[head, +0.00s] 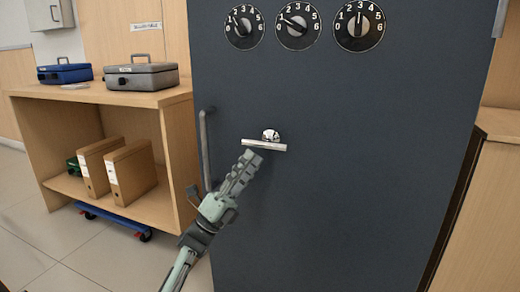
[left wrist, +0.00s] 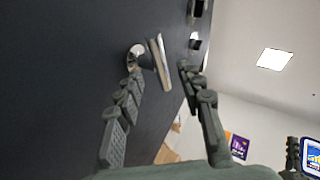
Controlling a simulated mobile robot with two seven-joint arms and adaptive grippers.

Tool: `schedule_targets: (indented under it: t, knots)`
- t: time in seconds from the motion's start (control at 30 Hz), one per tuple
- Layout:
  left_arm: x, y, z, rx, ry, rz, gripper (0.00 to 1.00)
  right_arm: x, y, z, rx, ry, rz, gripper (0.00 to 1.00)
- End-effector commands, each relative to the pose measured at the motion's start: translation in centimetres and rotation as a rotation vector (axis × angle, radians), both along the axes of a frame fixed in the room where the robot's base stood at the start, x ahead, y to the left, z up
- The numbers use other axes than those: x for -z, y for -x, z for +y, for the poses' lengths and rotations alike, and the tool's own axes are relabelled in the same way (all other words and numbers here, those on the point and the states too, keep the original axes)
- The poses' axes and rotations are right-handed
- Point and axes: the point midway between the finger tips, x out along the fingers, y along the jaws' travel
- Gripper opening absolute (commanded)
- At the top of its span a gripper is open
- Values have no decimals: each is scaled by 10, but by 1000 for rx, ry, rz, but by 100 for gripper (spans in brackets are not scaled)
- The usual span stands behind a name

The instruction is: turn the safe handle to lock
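The safe handle is a silver lever bar (head: 264,145) on a round shiny hub (head: 270,135), fixed to the dark grey safe door (head: 340,200). The bar lies nearly level in the head view. My left gripper (head: 250,157) is at the bar's lower left, fingers pointing up at it. In the left wrist view the lever bar (left wrist: 160,66) shows between the two spread fingertips of my left gripper (left wrist: 160,72), with gaps on both sides. The hub (left wrist: 136,56) sits beside the left finger there. I cannot tell how deep the bar is between the fingers.
Three numbered dials (head: 297,26) sit above the handle. A vertical grey pull bar (head: 205,150) stands on the door's left edge, close to my left arm. A wooden shelf unit (head: 178,150) with cash boxes (head: 141,76) and binders (head: 131,172) is at the left.

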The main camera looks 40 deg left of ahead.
Motion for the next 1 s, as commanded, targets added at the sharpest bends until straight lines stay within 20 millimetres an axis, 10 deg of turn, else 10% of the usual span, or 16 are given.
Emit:
schedule_targets:
  t: [0.33, 1.0]
  knots:
    - [43, 33, 17, 0, 0, 1, 38, 0, 0, 0, 1, -1, -1, 0]
    - [47, 37, 18, 3, 0, -1, 38, 0, 0, 0, 1, -1, -1, 0]
